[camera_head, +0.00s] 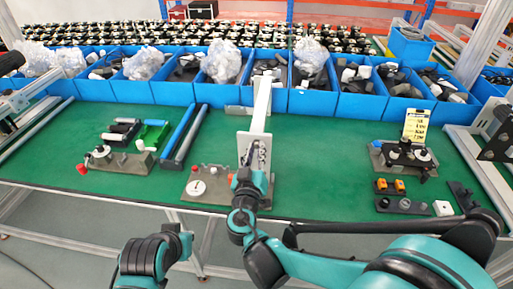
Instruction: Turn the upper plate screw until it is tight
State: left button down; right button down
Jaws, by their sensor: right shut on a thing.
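A pale upright plate (243,145) stands at the foot of a white post (262,105) in the middle of the green table. My right gripper (256,152) is in front of this plate, with its fingers at the plate's face. It is shut on the upper plate screw, which is small and mostly hidden by the fingers. I cannot tell how far the screw is turned in. My left arm shows only at the bottom left, and its gripper is not in view.
A grey fixture with a white dial (196,188) sits just left of my right gripper. Another fixture (101,158) stands further left, and one with a yellow sign (415,124) at the right. Blue bins (165,94) line the back.

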jog(key=m, duration=0.9)
jog(key=c, duration=1.6)
grip_release()
jog(key=shift+o, duration=0.2)
jog(key=n, duration=0.4)
jog(key=shift+b, duration=0.4)
jog(key=n, duration=0.5)
jog(key=shift+n, duration=0.4)
